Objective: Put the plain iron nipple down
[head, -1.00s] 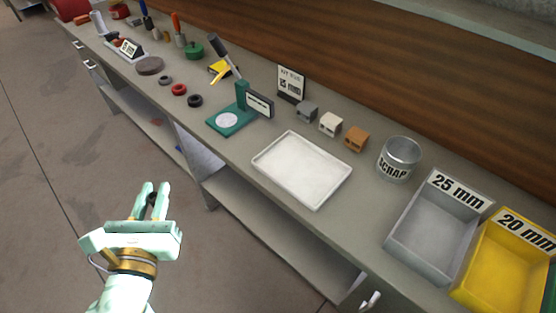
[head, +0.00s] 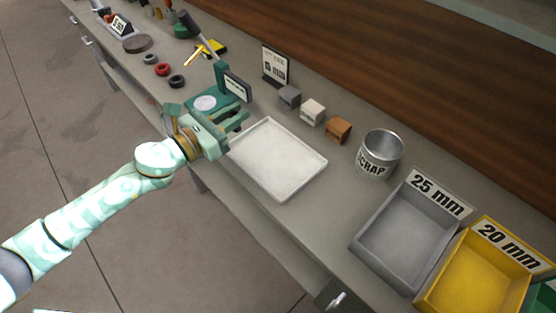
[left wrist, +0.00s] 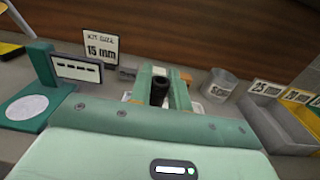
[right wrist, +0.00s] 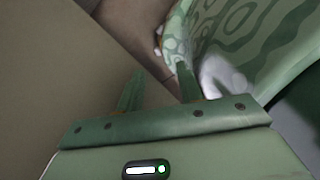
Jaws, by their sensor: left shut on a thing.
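The plain iron nipple (left wrist: 158,91) is a short dark tube with an open end, seen between the fingers in the left wrist view. My left gripper (head: 238,116) is shut on it, above the bench between the green gauge stand and the white tray (head: 258,178). In the head view the nipple is hard to make out behind the fingers. My right gripper (right wrist: 158,88) shows only in the right wrist view, with its fingers apart and nothing between them.
Grey, white and orange blocks (head: 338,130), a SCRAP can (head: 380,153), a grey 25 mm bin (head: 362,245) and a yellow 20 mm bin (head: 425,298) stand to the right. A sign (left wrist: 101,45) reads 15 mm.

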